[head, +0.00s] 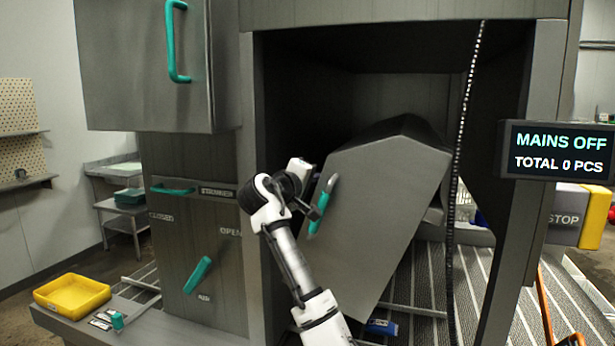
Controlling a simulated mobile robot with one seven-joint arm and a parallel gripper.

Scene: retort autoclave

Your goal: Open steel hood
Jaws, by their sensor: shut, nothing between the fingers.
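The steel hood (385,215) is a large grey, angular cover inside the dark opening of the machine. It stands tilted, with its right side higher and a gap below it above the slatted bed. Its teal handle (322,205) is on the front face near the left edge. My gripper (316,208) is at the handle, and its fingers are shut. The fingertips are small and partly hidden against the handle, so I cannot tell whether they touch it.
A bead chain (462,130) hangs in front of the opening at right. A display (557,150) reads MAINS OFF, with a yellow STOP box (567,217) below. A teal lever (197,275) is on the left panel. A yellow tray (72,296) sits at lower left.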

